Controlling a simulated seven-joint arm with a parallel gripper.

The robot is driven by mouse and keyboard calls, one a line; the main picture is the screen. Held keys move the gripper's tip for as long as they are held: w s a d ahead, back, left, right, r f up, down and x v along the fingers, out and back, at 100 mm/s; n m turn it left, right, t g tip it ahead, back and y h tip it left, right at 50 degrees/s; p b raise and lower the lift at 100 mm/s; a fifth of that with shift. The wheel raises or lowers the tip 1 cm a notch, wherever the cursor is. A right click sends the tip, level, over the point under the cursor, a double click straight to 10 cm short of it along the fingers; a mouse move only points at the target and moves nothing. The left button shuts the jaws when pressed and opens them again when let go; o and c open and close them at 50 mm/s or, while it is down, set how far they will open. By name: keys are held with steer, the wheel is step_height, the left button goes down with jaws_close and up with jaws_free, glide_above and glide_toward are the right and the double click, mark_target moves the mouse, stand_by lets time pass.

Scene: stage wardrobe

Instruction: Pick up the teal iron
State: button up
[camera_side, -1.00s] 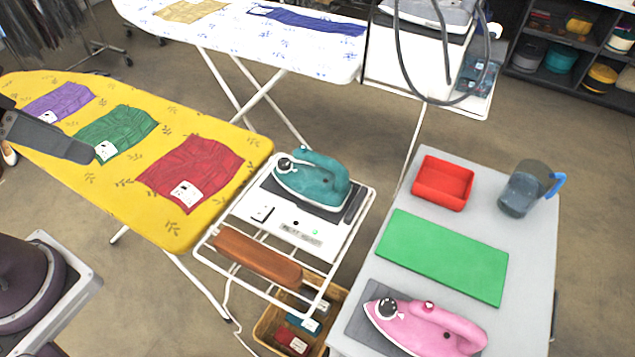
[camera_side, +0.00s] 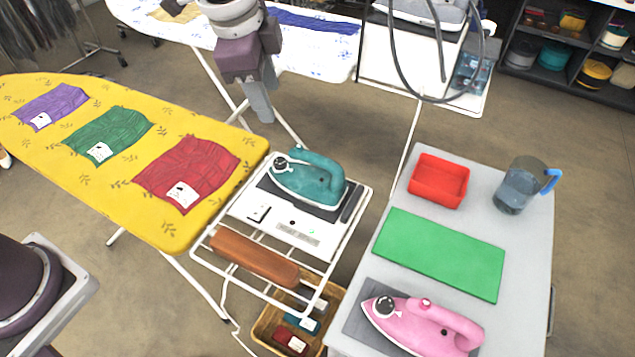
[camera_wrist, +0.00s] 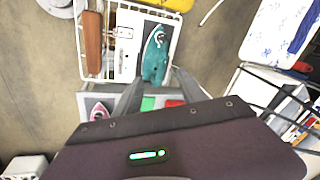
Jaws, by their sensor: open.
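The teal iron (camera_side: 309,177) rests on a dark pad on the white wire rack (camera_side: 334,240) at the end of the yellow ironing board. It also shows in the wrist view (camera_wrist: 156,56), near the top middle, ahead of the fingers. My gripper (camera_side: 262,112) hangs in the air above and to the left of the iron in the side view, apart from it. In the wrist view my gripper (camera_wrist: 156,92) has its two dark fingers spread, with nothing held between them.
The yellow board (camera_side: 215,220) carries purple, green and red folded cloths. A grey table (camera_side: 545,260) at right holds a pink iron (camera_side: 425,328), green mat (camera_side: 440,254), red tray (camera_side: 438,181) and jug (camera_side: 520,187). A brown roll (camera_side: 255,258) lies beside the iron's pad.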

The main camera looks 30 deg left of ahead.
mark_target(321, 158)
steer(key=w+d+f+m, duration=0.1)
steer(key=w+d+f, duration=0.1)
steer(key=f, duration=0.4)
steer(key=w+d+f+m, duration=0.2)
steer(key=f, duration=0.4)
steer(key=w+d+f+m+g, duration=0.1)
steer(key=w+d+f, duration=0.1)
steer(key=f, duration=0.4)
steer(key=shift+w+d+f+m, duration=0.2)
steer(key=shift+f+m, duration=0.05)
steer(key=shift+m, duration=0.15)
steer(key=shift+r, duration=0.1)
jaws_close()
